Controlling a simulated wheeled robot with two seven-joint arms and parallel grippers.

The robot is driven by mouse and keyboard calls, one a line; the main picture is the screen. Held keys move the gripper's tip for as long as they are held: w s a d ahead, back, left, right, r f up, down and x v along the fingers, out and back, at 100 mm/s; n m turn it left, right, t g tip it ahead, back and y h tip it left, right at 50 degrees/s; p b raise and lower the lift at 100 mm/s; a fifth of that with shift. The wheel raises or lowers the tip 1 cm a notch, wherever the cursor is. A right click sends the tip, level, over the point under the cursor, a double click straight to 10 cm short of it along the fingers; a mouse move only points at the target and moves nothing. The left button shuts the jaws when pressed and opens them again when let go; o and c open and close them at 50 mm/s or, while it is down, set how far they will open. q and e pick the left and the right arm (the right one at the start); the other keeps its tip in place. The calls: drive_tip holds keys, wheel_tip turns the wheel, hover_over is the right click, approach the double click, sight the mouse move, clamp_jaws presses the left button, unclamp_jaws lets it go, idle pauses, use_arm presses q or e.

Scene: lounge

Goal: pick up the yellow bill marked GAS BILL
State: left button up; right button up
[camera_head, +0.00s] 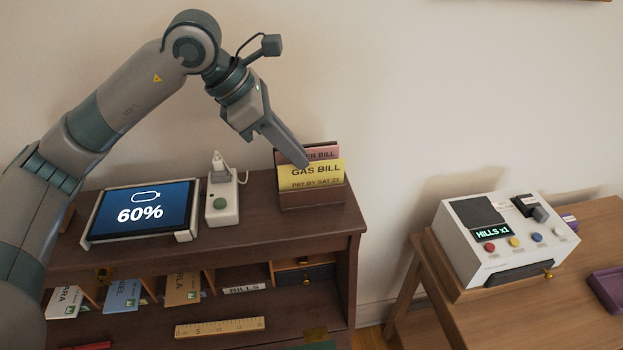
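The yellow bill marked GAS BILL (318,177) stands upright in a brown holder (312,200) on the right end of the dark wooden desk. Its second line, PAY BY SAT 21, shows partly. A pink bill (325,153) with "ER BILL" visible stands just behind it. My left gripper (304,162) reaches down from the upper left, its fingertips at the top left edge of the bills. Only one finger shows clearly, so I cannot tell whether it is open or touches the yellow bill. My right gripper is not in view.
Envelopes (183,288) and a ruler (219,327) lie lower in the desk. A white machine (500,238) stands on a side table to the right.

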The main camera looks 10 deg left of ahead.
sight(312, 167)
use_arm(q)
drive_tip(key=shift+d+f+p, duration=0.15)
drive_tip(key=shift+d+p, duration=0.15)
drive_tip(key=shift+p, duration=0.15)
drive_tip(key=shift+w+d+f+p, duration=0.15)
drive_tip(key=shift+d+f+p, duration=0.35)
drive_tip(key=shift+p, duration=0.2)
drive_tip(key=shift+p+x, duration=0.6)
drive_tip(key=shift+x, duration=0.4)
drive_tip(key=shift+w+d+f, duration=0.15)
drive_tip(key=shift+d+f, duration=0.1)
drive_tip(key=shift+f, duration=0.3)
clamp_jaws()
